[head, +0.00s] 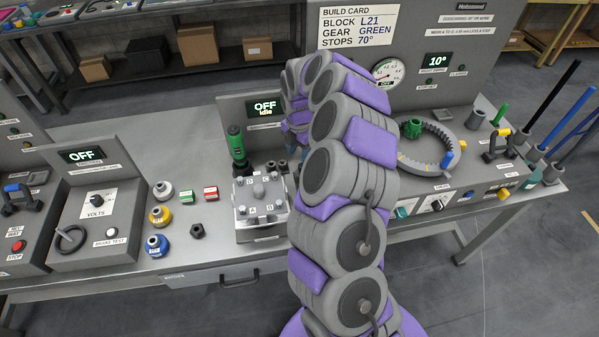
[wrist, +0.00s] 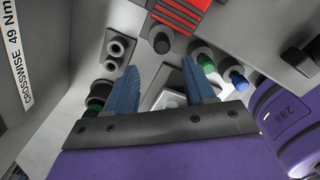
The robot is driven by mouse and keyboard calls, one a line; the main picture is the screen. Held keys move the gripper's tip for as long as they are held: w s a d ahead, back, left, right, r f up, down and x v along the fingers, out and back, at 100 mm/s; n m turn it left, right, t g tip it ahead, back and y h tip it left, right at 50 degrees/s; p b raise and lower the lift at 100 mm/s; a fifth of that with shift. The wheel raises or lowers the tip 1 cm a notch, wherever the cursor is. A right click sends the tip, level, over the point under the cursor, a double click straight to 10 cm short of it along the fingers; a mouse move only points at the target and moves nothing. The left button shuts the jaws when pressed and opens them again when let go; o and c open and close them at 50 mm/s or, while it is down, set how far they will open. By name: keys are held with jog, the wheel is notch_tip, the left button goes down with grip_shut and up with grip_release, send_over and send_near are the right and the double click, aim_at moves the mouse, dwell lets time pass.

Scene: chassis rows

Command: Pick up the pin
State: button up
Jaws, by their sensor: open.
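My gripper (wrist: 160,88) is open in the wrist view, its two blue fingers apart with nothing held between them. Beyond the fingers are a green-topped peg (wrist: 205,62) and a blue-topped peg (wrist: 238,80), both right of the right finger. A dark round knob or pin end (wrist: 161,43) shows ahead between the fingers. I cannot tell which of these is the pin. In the head view my arm hides most of the gripper.
A grey block fixture (head: 262,222) and a green-handled tool (head: 236,146) stand left of my arm. Coloured sockets (head: 160,215) lie farther left. A red ribbed part (wrist: 180,12) and a two-hole block (wrist: 117,47) are close to the gripper. Long rods (head: 550,98) rise at the right.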

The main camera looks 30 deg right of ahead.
aim_at(302, 166)
jog(key=shift+f, duration=0.75)
jog(key=shift+s+d+f, duration=0.1)
jog(key=shift+d+f, duration=0.65)
jog(key=shift+f, duration=0.1)
notch_tip(302, 166, down, 4)
jog(key=shift+a+r+b, duration=0.1)
jog(key=shift+b, duration=0.65)
jog(key=shift+a+f, duration=0.25)
jog(key=shift+f, duration=0.1)
jog(key=shift+r, duration=0.1)
jog(key=shift+c, duration=0.2)
jog(key=shift+d, duration=0.25)
jog(key=c, duration=0.5)
jog(key=shift+a, duration=0.1)
grip_shut()
